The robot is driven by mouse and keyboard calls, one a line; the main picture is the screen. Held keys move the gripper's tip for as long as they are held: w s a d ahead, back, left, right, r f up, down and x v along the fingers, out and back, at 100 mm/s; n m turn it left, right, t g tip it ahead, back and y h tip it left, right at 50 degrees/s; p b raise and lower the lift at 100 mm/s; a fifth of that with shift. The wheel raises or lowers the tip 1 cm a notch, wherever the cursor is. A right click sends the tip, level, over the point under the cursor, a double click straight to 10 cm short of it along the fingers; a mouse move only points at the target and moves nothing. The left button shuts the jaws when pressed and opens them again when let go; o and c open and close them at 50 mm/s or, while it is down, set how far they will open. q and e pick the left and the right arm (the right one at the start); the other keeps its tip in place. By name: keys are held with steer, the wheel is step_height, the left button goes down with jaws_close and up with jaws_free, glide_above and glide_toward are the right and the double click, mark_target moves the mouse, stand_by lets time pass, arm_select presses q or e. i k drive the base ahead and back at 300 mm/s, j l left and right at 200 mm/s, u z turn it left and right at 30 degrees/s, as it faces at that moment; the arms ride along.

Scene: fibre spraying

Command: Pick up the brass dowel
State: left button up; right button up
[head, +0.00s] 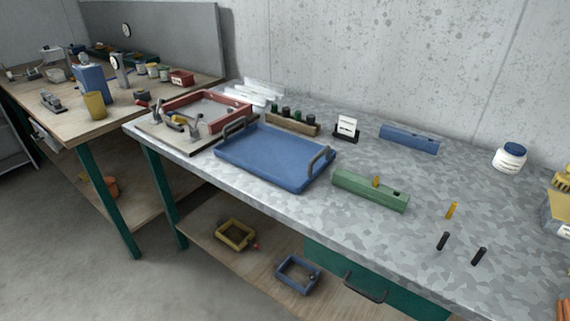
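A brass-coloured dowel (451,210) stands on the grey metal-topped workbench (400,222) at the right, slightly tilted in the picture. A second brass-coloured peg (376,181) sticks up from the green block (360,192), which also has a dark hole near its right end. Two black dowels, one (443,241) nearer the brass dowel and one (479,256) farther right, stand in front of it. Neither of my grippers shows in the head view.
A blue tray (270,159) with handles lies left of the green block. A blue block (409,138), a white jar with a blue lid (509,157) and a card holder (346,128) stand behind. Bare bench top surrounds the loose brass dowel.

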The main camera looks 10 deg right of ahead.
mark_target(449, 215)
steer(key=z, duration=0.4)
steer(key=j+z, duration=0.1)
steer(key=z, duration=0.75)
steer(key=j+z, duration=0.1)
steer(key=z, duration=0.3)
steer(key=k, duration=0.05)
